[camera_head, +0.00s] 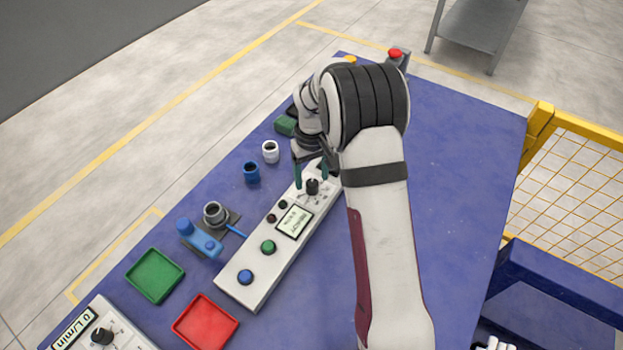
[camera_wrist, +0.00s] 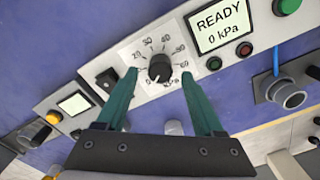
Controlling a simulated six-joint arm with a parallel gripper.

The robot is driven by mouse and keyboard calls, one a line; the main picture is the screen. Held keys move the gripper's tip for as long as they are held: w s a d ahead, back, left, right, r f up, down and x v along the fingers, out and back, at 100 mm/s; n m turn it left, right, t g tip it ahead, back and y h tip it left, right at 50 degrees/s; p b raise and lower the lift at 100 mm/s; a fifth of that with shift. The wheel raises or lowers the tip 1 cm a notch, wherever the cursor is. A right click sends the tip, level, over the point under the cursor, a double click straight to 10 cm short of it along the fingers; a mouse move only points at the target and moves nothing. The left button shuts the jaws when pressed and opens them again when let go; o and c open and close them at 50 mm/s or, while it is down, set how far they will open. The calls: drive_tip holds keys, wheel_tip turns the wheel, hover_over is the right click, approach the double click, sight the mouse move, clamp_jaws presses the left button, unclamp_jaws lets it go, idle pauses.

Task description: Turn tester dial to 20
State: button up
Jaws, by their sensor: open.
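The tester (camera_head: 251,258) is a long white panel box on the blue table. Its screen (camera_wrist: 222,27) reads READY and 0 kPa. The black dial (camera_wrist: 159,68) sits on a white scale plate with numbers around it; it also shows in the head view (camera_head: 312,186). A pale mark is near the dial's lower edge in the wrist view, but I cannot tell exactly which number it points to. My gripper (camera_wrist: 158,74) is open, with one green finger on each side of the dial and gaps showing between fingers and dial. It also shows above the tester in the head view (camera_head: 314,176).
A second white panel (camera_head: 85,331) reading L/min has its own dial at the lower left. Green (camera_head: 155,276) and red (camera_head: 205,322) trays, a blue fixture (camera_head: 200,240) and blue and white pipe pieces lie left of the tester. The table's right side is clear.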

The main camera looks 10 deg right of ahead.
drive_tip(key=shift+f, duration=1.3)
clamp_jaws()
